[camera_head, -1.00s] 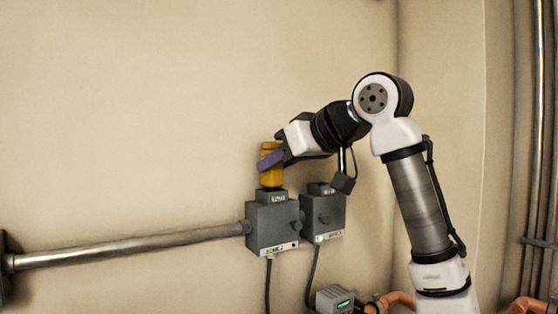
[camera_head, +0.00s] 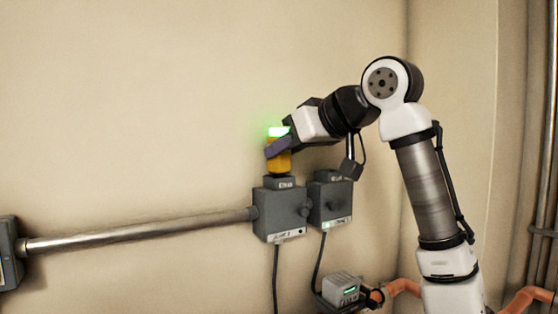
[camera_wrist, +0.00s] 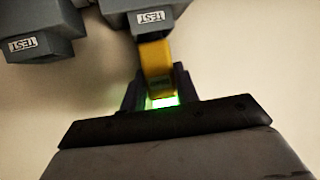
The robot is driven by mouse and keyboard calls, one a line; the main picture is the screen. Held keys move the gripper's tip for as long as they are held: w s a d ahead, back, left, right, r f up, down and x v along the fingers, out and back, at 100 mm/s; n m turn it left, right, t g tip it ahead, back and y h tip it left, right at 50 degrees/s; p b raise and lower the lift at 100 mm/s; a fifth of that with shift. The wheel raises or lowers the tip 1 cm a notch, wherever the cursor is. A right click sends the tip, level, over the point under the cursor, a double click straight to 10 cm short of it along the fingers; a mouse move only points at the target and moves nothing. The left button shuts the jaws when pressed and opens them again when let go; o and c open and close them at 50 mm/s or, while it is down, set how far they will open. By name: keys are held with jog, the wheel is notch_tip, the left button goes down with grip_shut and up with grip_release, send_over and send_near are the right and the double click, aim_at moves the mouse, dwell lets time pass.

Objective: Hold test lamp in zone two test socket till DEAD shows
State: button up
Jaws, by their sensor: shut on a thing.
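The yellow test lamp (camera_head: 280,166) stands upright at the TEST socket (camera_head: 285,183) on top of the left grey box (camera_head: 279,215). Its lower end meets the socket. Its top glows bright green; I cannot read any word on it. My gripper (camera_head: 277,148) is shut around the lamp's upper part. In the wrist view the lamp (camera_wrist: 156,55) runs between the fingers of my gripper (camera_wrist: 157,90) to the socket marked TEST (camera_wrist: 150,17), with green light between the fingers. The left box's zone label is too blurred to read now.
A second grey box (camera_head: 330,205) with its own TEST socket stands close on the right. A metal conduit (camera_head: 140,234) runs left from the left box. A small grey device (camera_head: 342,288) with a green display and copper pipes (camera_head: 405,287) lie below right. Wall above is clear.

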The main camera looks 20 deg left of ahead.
dwell(0.6)
jog(key=shift+r+p, duration=0.7)
jog(key=shift+r, duration=1.55)
